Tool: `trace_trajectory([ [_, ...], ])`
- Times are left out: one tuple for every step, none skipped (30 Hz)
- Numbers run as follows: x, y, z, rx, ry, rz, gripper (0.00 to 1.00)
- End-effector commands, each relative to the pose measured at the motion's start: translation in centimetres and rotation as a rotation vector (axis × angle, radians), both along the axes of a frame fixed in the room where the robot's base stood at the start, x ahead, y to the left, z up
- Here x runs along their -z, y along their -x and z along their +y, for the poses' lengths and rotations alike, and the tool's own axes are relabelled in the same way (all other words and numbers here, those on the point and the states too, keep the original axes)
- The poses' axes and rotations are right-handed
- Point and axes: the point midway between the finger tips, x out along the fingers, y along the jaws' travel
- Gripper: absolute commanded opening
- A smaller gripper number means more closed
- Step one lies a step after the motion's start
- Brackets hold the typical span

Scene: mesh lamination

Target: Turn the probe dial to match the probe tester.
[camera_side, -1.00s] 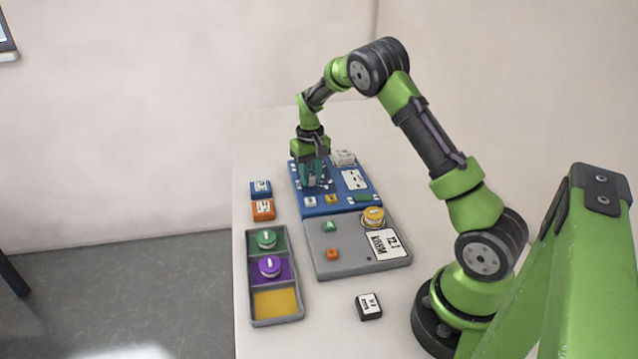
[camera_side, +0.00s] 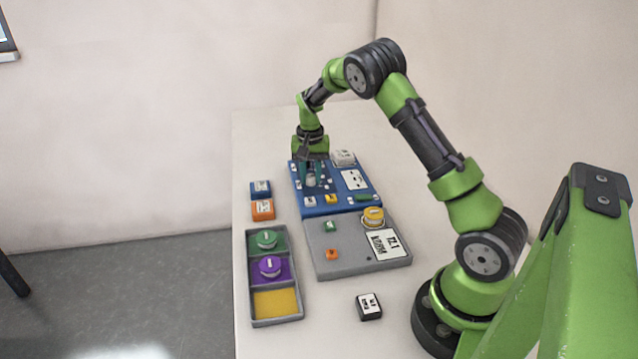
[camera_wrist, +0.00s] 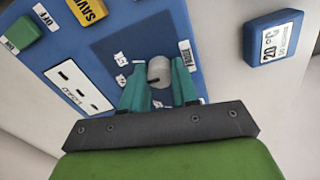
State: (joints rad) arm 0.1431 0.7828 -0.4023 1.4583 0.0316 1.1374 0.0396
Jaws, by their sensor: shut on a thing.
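My gripper (camera_side: 312,176) is over the far left part of the blue panel (camera_side: 333,208). In the wrist view its teal fingers (camera_wrist: 160,85) are shut on a light grey dial (camera_wrist: 159,70), one finger on each side. A dark slot or pointer mark shows on the dial's lower left. Small white labels surround the dial; their text is too small to read with certainty. A blue block with a white label reading 20 °C (camera_wrist: 274,38) lies beside the panel; it also shows in the side view (camera_side: 260,188). I cannot tell which object is the probe tester.
An orange block (camera_side: 263,209) lies near the blue one. A tray (camera_side: 251,290) with green and purple knobs stands in front. A grey panel (camera_side: 340,266) with a yellow knob (camera_side: 373,216) adjoins the blue panel. A small black labelled block (camera_side: 369,306) lies nearer.

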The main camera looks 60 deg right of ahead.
Motion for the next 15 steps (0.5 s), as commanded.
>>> trace_trajectory([
  [-0.12,-0.01,0.02,0.002,-0.001,-0.001,0.0],
  [-0.12,0.0,0.01,0.002,-0.001,-0.001,0.0],
  [-0.12,0.0,0.01,0.002,-0.001,-0.001,0.0],
  [-0.12,-0.01,0.01,0.002,-0.001,-0.001,0.0],
  [-0.12,-0.01,0.02,0.002,-0.001,-0.001,0.0],
  [-0.12,0.0,0.01,0.002,-0.001,-0.001,0.0],
  [-0.12,-0.01,0.01,0.001,-0.001,-0.001,0.0],
  [-0.13,-0.01,0.01,0.001,-0.001,-0.001,0.0],
  [-0.13,-0.01,0.01,0.001,-0.001,-0.001,0.0],
  [-0.13,-0.01,0.01,0.001,-0.001,-0.001,0.34],
  [-0.13,-0.01,0.01,0.001,-0.001,-0.001,0.38],
  [-0.12,-0.01,0.01,0.001,-0.001,-0.001,0.44],
  [-0.11,-0.01,0.01,0.0,-0.001,-0.001,0.49],
  [-0.1,-0.01,0.01,0.0,-0.001,-0.001,0.54],
  [-0.09,-0.01,0.01,0.0,-0.001,-0.001,0.55],
])
